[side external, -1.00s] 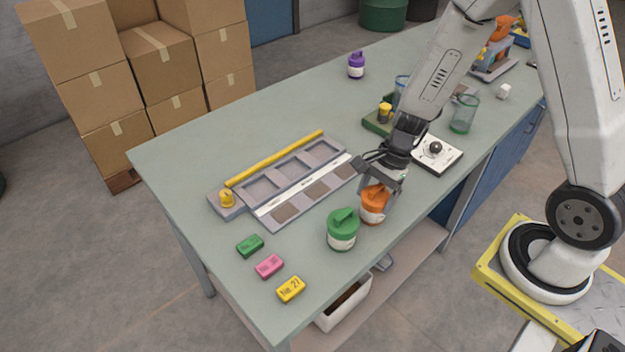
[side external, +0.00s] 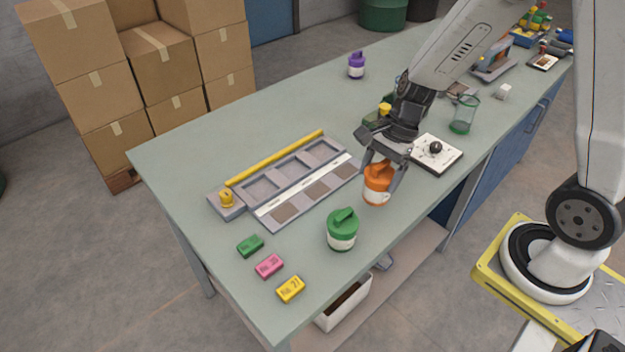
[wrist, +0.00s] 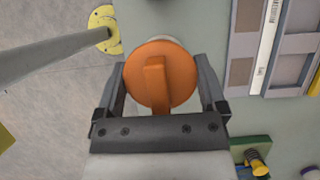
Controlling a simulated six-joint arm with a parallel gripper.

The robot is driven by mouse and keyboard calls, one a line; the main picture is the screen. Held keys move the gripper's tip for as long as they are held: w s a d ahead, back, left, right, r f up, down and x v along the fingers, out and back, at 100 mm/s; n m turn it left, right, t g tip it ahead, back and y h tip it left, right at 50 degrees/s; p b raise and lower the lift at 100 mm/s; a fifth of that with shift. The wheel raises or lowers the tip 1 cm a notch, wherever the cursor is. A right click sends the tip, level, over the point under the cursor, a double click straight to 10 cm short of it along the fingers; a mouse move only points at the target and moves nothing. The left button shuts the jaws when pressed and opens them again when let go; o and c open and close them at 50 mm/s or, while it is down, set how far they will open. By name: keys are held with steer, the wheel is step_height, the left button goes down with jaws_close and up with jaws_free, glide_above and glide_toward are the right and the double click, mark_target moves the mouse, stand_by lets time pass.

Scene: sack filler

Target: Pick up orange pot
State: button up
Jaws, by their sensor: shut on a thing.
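The orange pot (side external: 377,184) has an orange lid with a raised bar handle and a white band around its body. My gripper (side external: 381,172) is shut on it, with one finger on each side of the lid. The pot is upright and appears held above the green table top near its front edge. In the wrist view the orange lid (wrist: 160,74) sits between the two fingers of my gripper (wrist: 162,80). The pot's lower body is mostly hidden there by the lid.
A green pot (side external: 342,230) stands close by at the lower left. Behind is a grey tray (side external: 262,212) with compartments and a yellow rod. Green, pink and yellow labelled blocks (side external: 269,267) lie at the near left corner. A white board with a black knob (side external: 437,152) lies to the right.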

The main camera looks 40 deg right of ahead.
mark_target(379, 164)
steer(key=shift+r, duration=1.75)
steer(key=shift+w, duration=0.15)
steer(key=w+a, duration=0.7)
steer(key=w, duration=0.4)
steer(key=w+a, duration=0.7)
steer(key=w, duration=0.4)
steer(key=shift+r, duration=0.35)
steer(key=shift+w+f, duration=0.1)
steer(key=shift+f, duration=4.05)
steer(key=shift+f, duration=0.7)
